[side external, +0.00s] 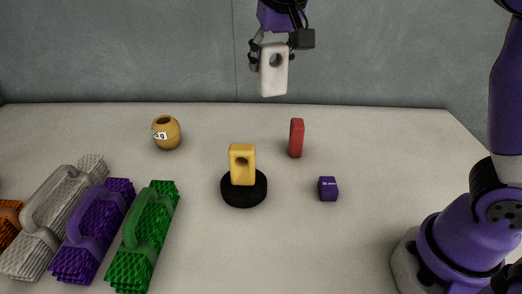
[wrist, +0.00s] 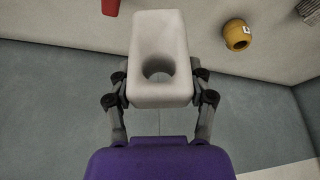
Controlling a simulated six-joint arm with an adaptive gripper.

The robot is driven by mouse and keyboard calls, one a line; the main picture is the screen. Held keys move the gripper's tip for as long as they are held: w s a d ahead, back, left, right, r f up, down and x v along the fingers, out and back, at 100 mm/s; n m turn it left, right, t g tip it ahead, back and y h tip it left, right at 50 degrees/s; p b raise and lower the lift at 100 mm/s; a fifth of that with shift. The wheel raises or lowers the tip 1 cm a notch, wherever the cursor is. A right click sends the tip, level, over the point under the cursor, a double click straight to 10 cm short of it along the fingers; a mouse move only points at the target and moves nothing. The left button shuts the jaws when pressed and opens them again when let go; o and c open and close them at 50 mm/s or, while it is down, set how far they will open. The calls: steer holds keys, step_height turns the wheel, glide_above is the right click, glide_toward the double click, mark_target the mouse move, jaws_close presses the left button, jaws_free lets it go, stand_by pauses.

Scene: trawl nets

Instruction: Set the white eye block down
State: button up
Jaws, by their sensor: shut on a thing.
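The white eye block (side external: 273,79) is a pale upright block with a round hole near its top. My gripper (side external: 271,57) is shut on it and holds it high above the table, near the back wall in the side view. In the wrist view the white eye block (wrist: 160,50) fills the space between the two fingers of my gripper (wrist: 160,93), its hole towards the camera. Nothing touches the block from below.
On the table (side external: 380,150) stand a yellow eye block (side external: 242,161) on a black round base (side external: 244,195), a red block (side external: 296,138), a purple cube (side external: 328,189) and an ochre pot (side external: 166,133). Grey (side external: 50,220), purple (side external: 92,230) and green (side external: 147,236) handled net bundles lie front left. The right side has free room.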

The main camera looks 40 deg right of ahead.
mark_target(278, 67)
steer(key=shift+s+d+r+n, duration=0.15)
steer(key=shift+s+r+n, duration=0.2)
steer(key=shift+s, duration=0.25)
steer(key=shift+s+d+r+n, duration=0.1)
steer(key=shift+s+r+n, duration=0.2)
steer(key=shift+s, duration=0.25)
steer(key=shift+s+a+f+n+y, duration=0.15)
steer(key=shift+s+a+n+y, duration=0.25)
steer(key=shift+a+n, duration=0.15)
steer(key=s+a+f+n+y, duration=0.1)
steer(key=s+a+f+n, duration=0.25)
steer(key=a, duration=0.45)
steer(key=s+a+f+n+y, duration=0.2)
steer(key=a+f+n, duration=0.25)
steer(key=a, duration=0.35)
steer(key=s+a+f+n+y, duration=0.1)
steer(key=s+a+f+n, duration=0.3)
steer(key=a, duration=0.5)
steer(key=shift+m+g, duration=0.3)
steer(key=shift+g, duration=0.1)
steer(key=f, duration=0.6)
steer(key=w+f, duration=0.1)
steer(key=f, duration=0.2)
steer(key=shift+f, duration=0.15)
steer(key=shift+f, duration=0.1)
steer(key=o, duration=1.3)
steer(key=shift+c, duration=0.2)
